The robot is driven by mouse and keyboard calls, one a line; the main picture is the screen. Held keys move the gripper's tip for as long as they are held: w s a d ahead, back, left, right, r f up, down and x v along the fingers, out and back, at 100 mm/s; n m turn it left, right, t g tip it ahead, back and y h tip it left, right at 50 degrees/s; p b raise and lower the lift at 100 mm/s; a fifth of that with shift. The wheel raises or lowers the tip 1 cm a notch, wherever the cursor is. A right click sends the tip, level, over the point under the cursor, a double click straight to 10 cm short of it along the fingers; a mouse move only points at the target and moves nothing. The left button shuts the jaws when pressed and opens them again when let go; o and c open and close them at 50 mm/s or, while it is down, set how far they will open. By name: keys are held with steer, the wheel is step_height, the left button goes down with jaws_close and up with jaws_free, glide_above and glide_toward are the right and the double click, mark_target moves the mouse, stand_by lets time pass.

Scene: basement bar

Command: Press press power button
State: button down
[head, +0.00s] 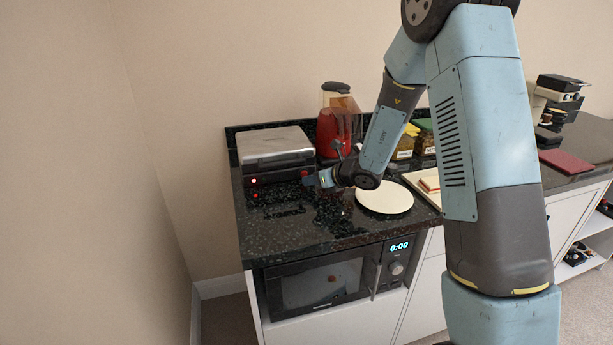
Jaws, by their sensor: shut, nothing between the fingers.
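The press (270,143) is a black appliance with a silver lid, at the left end of the dark counter; its lid is down. A small lit red spot (254,181) shows at the left of its front face. A second small red spot (304,172) shows at the right of the front, close to my gripper. I cannot tell for sure which is the power button. My gripper (311,181) is shut and empty, pointing left near the press's front right corner. I cannot tell whether it touches the press.
A red blender (335,130) stands behind my wrist. A cream round plate (384,198) lies right of the gripper. Jars (406,142), a board (424,187) and a coffee machine (556,105) are further right. A microwave (325,281) sits below the glossy counter (290,228).

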mark_target(316, 198)
steer(key=shift+s, duration=0.1)
steer(key=shift+s+d, duration=0.25)
steer(key=shift+s, duration=0.55)
steer(key=shift+s+d, duration=0.25)
steer(key=shift+s, duration=0.55)
steer(key=shift+s+d, duration=0.25)
steer(key=shift+s, duration=0.55)
